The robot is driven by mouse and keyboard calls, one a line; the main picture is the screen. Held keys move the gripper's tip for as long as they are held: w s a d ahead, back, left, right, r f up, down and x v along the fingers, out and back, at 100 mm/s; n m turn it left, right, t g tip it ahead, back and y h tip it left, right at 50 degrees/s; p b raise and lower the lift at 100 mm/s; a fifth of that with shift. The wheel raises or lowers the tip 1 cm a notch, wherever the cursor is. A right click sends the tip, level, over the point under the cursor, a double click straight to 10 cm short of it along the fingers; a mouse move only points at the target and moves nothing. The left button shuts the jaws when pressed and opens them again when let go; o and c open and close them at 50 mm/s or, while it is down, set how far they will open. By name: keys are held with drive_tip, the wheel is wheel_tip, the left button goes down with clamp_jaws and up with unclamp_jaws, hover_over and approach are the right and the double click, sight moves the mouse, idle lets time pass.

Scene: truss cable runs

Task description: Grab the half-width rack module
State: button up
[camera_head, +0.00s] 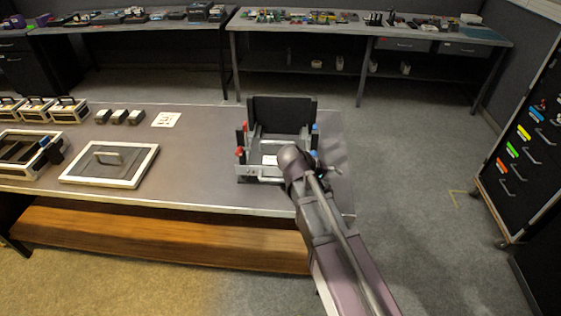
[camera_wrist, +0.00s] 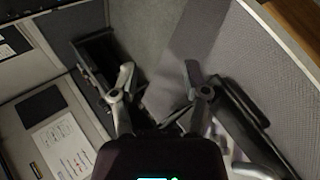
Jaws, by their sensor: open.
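Three framed modules with handles (camera_head: 36,109) stand at the far left of the bench in the head view. Three smaller dark blocks (camera_head: 119,117) stand in a row beside them. I cannot tell which of these is the half-width rack module. My gripper (camera_head: 330,160) is at the right end of the bench, beside a black-backed holder with red and blue parts (camera_head: 282,108), far from those modules. In the wrist view my gripper (camera_wrist: 160,70) is open, with nothing between its fingers. My arm hides part of the holder's front right.
A flat framed panel with a handle (camera_head: 110,165) and an open tray (camera_head: 52,150) lie on the left of the bench. A white card (camera_head: 165,119) lies behind. The bench middle (camera_head: 195,160) is clear. A drawer cabinet (camera_head: 530,140) stands at right.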

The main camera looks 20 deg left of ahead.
drive_tip(key=a+r+n+t+b, duration=0.25)
drive_tip(key=a+t, duration=0.25)
drive_tip(key=a, duration=0.9)
drive_tip(key=n+t+b, duration=0.1)
drive_tip(key=n+t, duration=0.3)
approach(276, 143)
drive_tip(key=s+a+r, duration=0.1)
drive_tip(key=s, duration=0.1)
drive_tip(key=shift+s+r, duration=0.15)
drive_tip(key=shift+s, duration=0.05)
drive_tip(key=shift+d, duration=0.1)
drive_tip(key=shift+f+b+x, duration=0.15)
drive_tip(key=shift+b+x, duration=0.25)
drive_tip(key=shift+x, duration=1.75)
drive_tip(key=shift+f+b+x, duration=0.1)
drive_tip(key=shift+b+x, duration=0.3)
drive_tip(key=shift+x, duration=1.75)
drive_tip(key=shift+w, duration=0.1)
drive_tip(key=shift+g, duration=0.3)
drive_tip(key=shift+a+f+b+x, duration=0.1)
drive_tip(key=shift+b+x, duration=0.15)
drive_tip(key=shift+x, duration=0.95)
drive_tip(key=shift+a+f+b+x, duration=0.15)
drive_tip(key=shift+b+x, duration=0.1)
drive_tip(key=shift+x, duration=1)
